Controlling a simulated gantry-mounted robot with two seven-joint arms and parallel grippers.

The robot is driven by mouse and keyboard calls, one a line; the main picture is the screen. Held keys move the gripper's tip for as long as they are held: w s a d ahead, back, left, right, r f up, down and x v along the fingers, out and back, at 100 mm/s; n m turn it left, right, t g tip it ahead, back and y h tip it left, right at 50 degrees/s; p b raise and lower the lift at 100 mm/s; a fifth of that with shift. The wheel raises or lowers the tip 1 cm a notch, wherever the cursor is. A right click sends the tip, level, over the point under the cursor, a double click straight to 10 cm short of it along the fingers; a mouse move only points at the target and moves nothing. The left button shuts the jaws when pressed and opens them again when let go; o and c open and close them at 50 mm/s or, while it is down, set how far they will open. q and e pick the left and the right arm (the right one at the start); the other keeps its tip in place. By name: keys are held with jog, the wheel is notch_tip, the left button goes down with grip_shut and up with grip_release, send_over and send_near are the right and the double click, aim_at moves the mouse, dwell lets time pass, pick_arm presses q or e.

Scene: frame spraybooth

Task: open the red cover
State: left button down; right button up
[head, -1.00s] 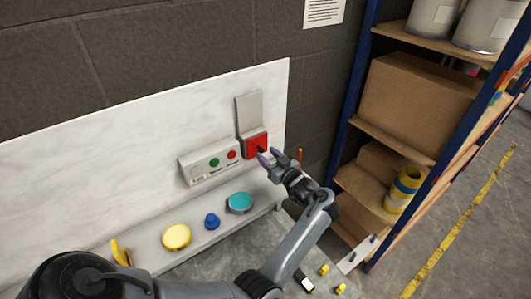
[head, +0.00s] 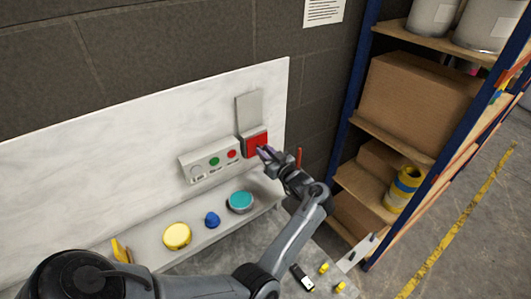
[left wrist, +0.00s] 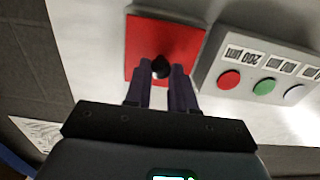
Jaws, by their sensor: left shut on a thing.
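The red cover (head: 252,139) is on the white wall panel, below a grey plate (head: 249,110). In the left wrist view the red cover (left wrist: 187,38) fills the upper middle, with a small black knob (left wrist: 160,65) on it. My left gripper (head: 262,152) reaches the cover from the lower right. In the left wrist view its dark fingers (left wrist: 160,72) are shut on the knob, one on each side. The fingers hide part of the cover. My right gripper is not in view.
A control box (head: 210,161) with buttons is left of the cover. On the ledge below are a yellow disc (head: 177,236), a blue knob-like piece (head: 212,220) and a teal disc (head: 240,202). A shelf with a cardboard box (head: 415,95) stands at the right.

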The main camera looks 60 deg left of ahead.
pick_arm(q)
jog(key=shift+r, duration=0.1)
notch_tip(320, 180, up, 9)
jog(key=p, duration=0.6)
jog(key=shift+f, duration=0.2)
jog(key=c, duration=1)
grip_release()
jog(key=shift+o, duration=0.2)
jog(key=d+b, duration=0.2)
jog(key=d, duration=0.9)
jog(key=shift+w, duration=0.3)
jog(key=shift+a, duration=0.1)
